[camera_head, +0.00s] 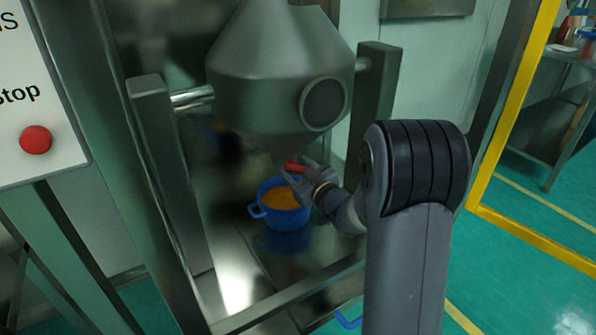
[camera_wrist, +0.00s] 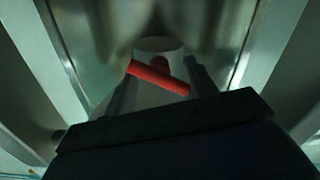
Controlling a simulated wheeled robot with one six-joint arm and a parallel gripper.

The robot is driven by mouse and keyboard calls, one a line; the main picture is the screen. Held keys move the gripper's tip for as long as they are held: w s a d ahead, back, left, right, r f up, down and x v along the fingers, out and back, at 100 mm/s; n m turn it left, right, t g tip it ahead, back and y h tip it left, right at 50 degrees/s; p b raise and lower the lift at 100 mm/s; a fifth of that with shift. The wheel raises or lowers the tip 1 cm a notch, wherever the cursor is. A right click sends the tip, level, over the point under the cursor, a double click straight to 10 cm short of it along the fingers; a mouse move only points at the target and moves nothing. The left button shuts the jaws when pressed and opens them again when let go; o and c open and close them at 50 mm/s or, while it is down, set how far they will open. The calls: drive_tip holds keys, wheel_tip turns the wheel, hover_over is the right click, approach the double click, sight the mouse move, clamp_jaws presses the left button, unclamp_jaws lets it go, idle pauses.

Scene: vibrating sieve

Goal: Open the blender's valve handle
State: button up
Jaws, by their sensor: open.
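The blender (camera_head: 270,85) is a grey metal double-cone vessel held between two posts. Its red valve handle (camera_head: 294,166) shows at the bottom outlet, partly hidden by my gripper (camera_head: 306,176). In the wrist view the red handle (camera_wrist: 158,78) is a bar lying slightly tilted across a pale outlet, with a round red hub behind it.
A blue pot (camera_head: 284,218) with orange contents stands on the metal base below the outlet, close under my gripper. A panel with a red stop button (camera_head: 36,139) is at left. A yellow frame (camera_head: 512,110) stands at right.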

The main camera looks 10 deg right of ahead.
drive_tip(key=shift+c, duration=0.4)
clamp_jaws()
drive_tip(key=shift+m, duration=0.3)
drive_tip(key=m+p, duration=0.2)
drive_tip(key=m, duration=0.1)
drive_tip(key=shift+r, duration=0.15)
drive_tip(key=c, duration=1)
unclamp_jaws()
drive_tip(key=m+p, duration=0.2)
drive_tip(key=m, duration=0.3)
drive_tip(key=shift+m, duration=0.3)
drive_tip(key=shift+c, duration=0.2)
